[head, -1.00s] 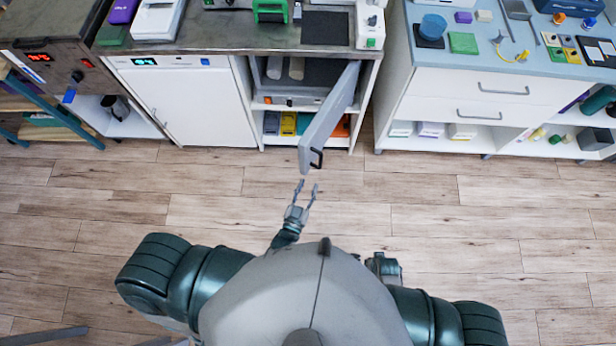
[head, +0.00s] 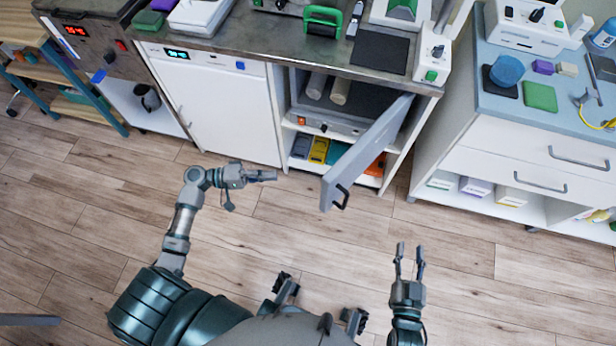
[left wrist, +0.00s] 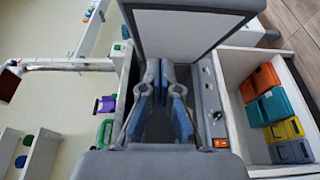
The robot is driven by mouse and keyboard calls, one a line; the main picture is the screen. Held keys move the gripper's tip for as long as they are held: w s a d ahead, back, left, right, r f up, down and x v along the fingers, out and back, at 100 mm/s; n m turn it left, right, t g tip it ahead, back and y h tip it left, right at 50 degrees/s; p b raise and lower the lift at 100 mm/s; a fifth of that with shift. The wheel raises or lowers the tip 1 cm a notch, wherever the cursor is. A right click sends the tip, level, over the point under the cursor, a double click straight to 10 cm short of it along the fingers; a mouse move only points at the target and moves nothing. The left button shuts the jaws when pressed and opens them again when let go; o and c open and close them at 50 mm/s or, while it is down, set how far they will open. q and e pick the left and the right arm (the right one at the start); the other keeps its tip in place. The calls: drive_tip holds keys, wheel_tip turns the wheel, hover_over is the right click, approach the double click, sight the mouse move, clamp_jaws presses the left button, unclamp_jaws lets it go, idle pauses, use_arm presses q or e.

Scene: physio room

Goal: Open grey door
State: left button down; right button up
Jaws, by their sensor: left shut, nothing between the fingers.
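The grey door (head: 362,150) of the small compartment stands ajar, swung out from its right side in the head view. Its dark handle (head: 341,198) is on the outer face near the free edge. My left gripper (head: 272,175) is shut and empty, left of the door's free edge and apart from it. In the left wrist view, its blue-padded fingers (left wrist: 160,66) point toward the compartment, and a pale grey-framed panel, apparently the door's inner face (left wrist: 180,32), shows beyond. My right gripper (head: 409,248) is open and empty, below and right of the handle, apart from it.
The compartment is in a counter unit, above a shelf of coloured bins (head: 320,150); they also show in the left wrist view (left wrist: 273,108). A white cabinet (head: 215,105) stands left, a drawer unit (head: 530,160) right. The wooden floor (head: 310,240) before the door is clear.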

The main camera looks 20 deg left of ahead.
use_arm(q)
drive_tip(key=s+d+x, duration=0.1)
drive_tip(key=s+x, duration=0.1)
drive_tip(key=x, duration=1)
drive_tip(key=shift+s+d+b, duration=0.2)
drive_tip(key=shift+d+b, duration=0.15)
drive_tip(key=shift+d, duration=0.1)
use_arm(e)
drive_tip(key=shift+w+a+r+t, duration=0.1)
drive_tip(key=shift+r+t, duration=0.35)
drive_tip(key=shift+r, duration=0.1)
drive_tip(key=shift+w+a+r+t, duration=0.1)
drive_tip(key=shift+r+t, duration=0.35)
drive_tip(key=shift+r, duration=0.05)
drive_tip(key=shift+a, duration=0.1)
